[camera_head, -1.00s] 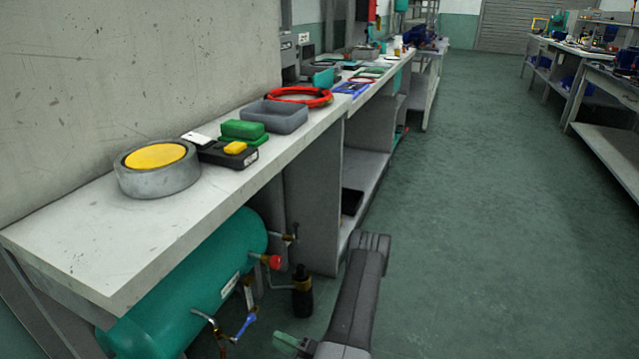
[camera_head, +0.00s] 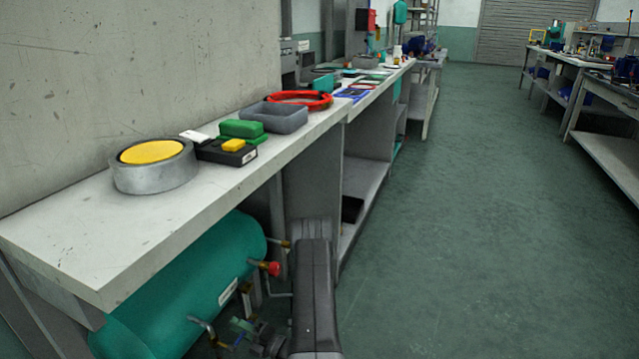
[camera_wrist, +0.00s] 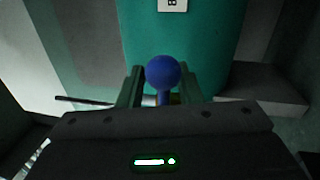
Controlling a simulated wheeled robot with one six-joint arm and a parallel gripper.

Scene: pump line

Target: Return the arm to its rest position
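My gripper (camera_head: 240,329) is low at the front of the teal tank (camera_head: 185,290), beside its pipe fittings. In the wrist view its two green fingers (camera_wrist: 162,84) stand apart, with a round blue handle end (camera_wrist: 163,72) showing between them. A narrower blue stem shows below it. I cannot tell whether the fingers touch the handle. The teal tank (camera_wrist: 185,35) fills the upper middle of the wrist view. My dark arm link hides part of the fittings in the head view.
A bench (camera_head: 75,235) overhangs the tank, carrying a grey ring with a yellow top (camera_head: 153,165), a grey tray (camera_head: 275,116) and a red coil (camera_head: 300,97). A red knob (camera_head: 271,268) sticks out from the tank. The green floor (camera_head: 470,200) to the right is clear.

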